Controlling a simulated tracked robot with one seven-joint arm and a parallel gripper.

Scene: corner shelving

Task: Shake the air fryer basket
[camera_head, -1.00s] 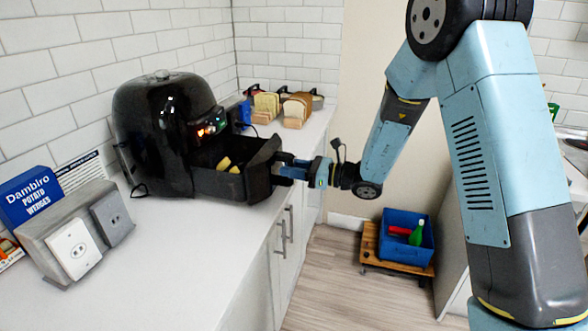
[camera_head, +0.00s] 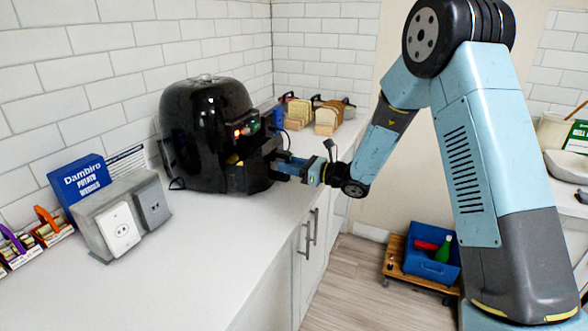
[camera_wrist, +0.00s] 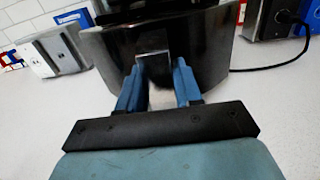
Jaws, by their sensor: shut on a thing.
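The black air fryer (camera_head: 205,135) stands on the white counter near the wall. My gripper (camera_head: 283,166) is at the basket's front, shut on the basket handle. In the wrist view, my gripper's two blue fingers (camera_wrist: 158,80) are on either side of the handle (camera_wrist: 153,62), in front of the dark basket front (camera_wrist: 105,50). Most of the food is hidden.
A grey socket box (camera_head: 122,215) and a blue potato wedges box (camera_head: 80,182) stand left on the counter (camera_head: 200,260). Bread in racks (camera_head: 326,118) stands behind the fryer. A blue crate (camera_head: 432,260) sits on a wooden trolley on the floor. The front counter is clear.

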